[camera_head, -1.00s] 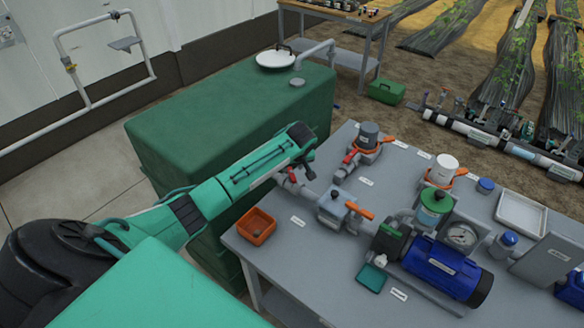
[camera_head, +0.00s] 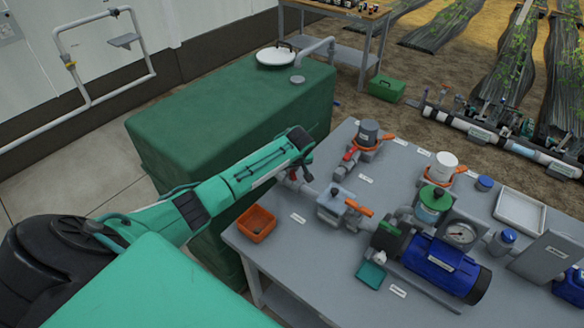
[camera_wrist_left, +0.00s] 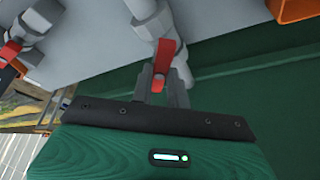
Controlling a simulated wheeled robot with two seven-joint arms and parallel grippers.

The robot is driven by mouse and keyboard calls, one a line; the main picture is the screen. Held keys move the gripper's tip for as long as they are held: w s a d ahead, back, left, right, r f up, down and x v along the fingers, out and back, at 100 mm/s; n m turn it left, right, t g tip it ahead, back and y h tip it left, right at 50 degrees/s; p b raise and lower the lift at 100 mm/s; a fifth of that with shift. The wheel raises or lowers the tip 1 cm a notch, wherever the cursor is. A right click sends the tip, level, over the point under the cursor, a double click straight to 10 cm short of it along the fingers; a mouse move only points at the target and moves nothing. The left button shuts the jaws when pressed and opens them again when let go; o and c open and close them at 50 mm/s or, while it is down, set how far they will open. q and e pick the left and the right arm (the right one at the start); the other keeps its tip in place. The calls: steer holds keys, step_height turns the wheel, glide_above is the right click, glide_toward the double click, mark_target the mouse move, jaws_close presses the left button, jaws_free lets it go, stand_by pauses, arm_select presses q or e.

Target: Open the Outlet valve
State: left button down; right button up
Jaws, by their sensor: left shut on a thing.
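A valve with a red lever handle (camera_wrist_left: 165,60) sits on a grey pipe in the left wrist view; in the head view this red handle (camera_head: 293,174) shows at the tank-side end of the bench piping. My left gripper (camera_wrist_left: 163,90) is shut on the red lever, which stands between its fingers. In the head view the left gripper (camera_head: 300,170) reaches over the tank's edge to this valve, and its fingers partly hide it. A second red-handled valve (camera_head: 350,155) stands farther back on the bench. The labels are too small to read, so I cannot tell which is named Outlet.
The green tank (camera_head: 215,110) stands left of the grey bench (camera_head: 290,240). An orange bin (camera_head: 257,223) lies near the bench's left edge. A filter with an orange handle (camera_head: 358,207) and a blue pump (camera_head: 440,268) stand to the right of the gripped valve.

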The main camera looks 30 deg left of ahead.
arm_select(q)
steer(key=shift+n+p, duration=0.45)
steer(key=shift+n, duration=0.15)
steer(key=shift+w+d+n+g+y+p, duration=0.15)
steer(key=shift+n+g+y+p, duration=0.25)
steer(key=shift+n, duration=0.7)
steer(key=shift+w+n+g, duration=0.1)
steer(key=shift+n+g, duration=0.4)
steer(key=shift+n, duration=0.5)
steer(key=shift+w+n+g, duration=0.1)
steer(key=shift+n+g, duration=0.2)
steer(key=shift+n, duration=0.6)
steer(key=c, duration=1.4)
jaws_free()
steer(key=shift+o, duration=0.2)
